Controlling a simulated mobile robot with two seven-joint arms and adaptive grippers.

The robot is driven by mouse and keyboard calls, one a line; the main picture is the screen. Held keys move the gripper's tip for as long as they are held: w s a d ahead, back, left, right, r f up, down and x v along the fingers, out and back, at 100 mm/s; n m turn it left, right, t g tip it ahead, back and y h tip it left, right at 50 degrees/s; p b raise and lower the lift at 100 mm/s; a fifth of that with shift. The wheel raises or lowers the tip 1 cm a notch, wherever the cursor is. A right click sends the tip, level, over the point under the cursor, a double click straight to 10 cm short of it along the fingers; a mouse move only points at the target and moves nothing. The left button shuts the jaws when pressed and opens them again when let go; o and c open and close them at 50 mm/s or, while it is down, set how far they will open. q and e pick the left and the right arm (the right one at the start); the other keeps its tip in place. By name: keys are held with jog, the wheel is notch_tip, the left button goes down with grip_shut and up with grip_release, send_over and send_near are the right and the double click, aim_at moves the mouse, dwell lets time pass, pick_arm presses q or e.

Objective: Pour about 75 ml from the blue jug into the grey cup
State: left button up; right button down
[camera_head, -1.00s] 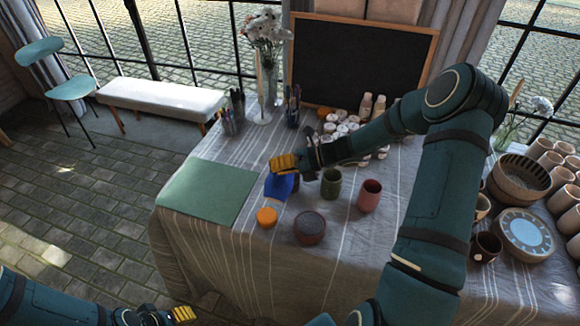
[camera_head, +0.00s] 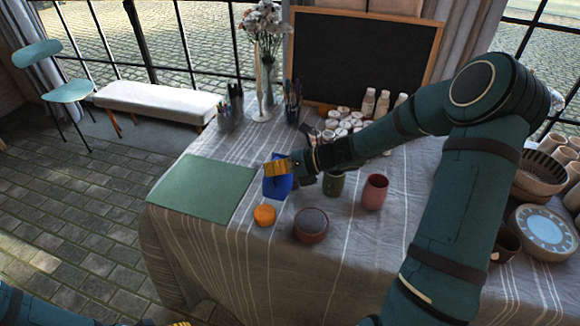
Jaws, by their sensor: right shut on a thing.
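The blue jug (camera_head: 277,187) is in the head view at the middle of the table, below the yellow fingertips of my right gripper (camera_head: 276,168). My right gripper is shut on the jug, partly covering it. The jug looks slightly tilted; I cannot tell whether it touches the cloth or whether liquid is leaving it.
A green cup (camera_head: 334,186), a pink cup (camera_head: 375,192), a dark-topped reddish bowl (camera_head: 311,226) and an orange round thing (camera_head: 264,215) stand near the jug. A green mat (camera_head: 203,190) lies left. White jars and bottles (camera_head: 368,103) stand behind; pottery (camera_head: 540,232) is at right.

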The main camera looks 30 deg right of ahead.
jog(key=shift+s+a+f+b, duration=0.1)
jog(key=shift+a+f+b, duration=0.05)
jog(key=shift+f+b, duration=0.25)
jog(key=shift+s+a+r+n+t+h, duration=0.1)
jog(key=shift+s+a+n+t+h, duration=0.25)
jog(key=shift+a+n+h, duration=0.2)
jog(key=shift+s+a+n+h, duration=0.2)
jog(key=shift+a+n+h, duration=0.05)
jog(key=shift+a, duration=0.1)
jog(key=shift+a, duration=0.1)
jog(key=s+a+f+n+t+h, duration=0.2)
jog(key=s+a+f+n+h, duration=0.1)
jog(key=a+f+n, duration=0.1)
jog(key=shift+s+f+t, duration=0.35)
jog(key=shift+s, duration=0.05)
dwell(0.7)
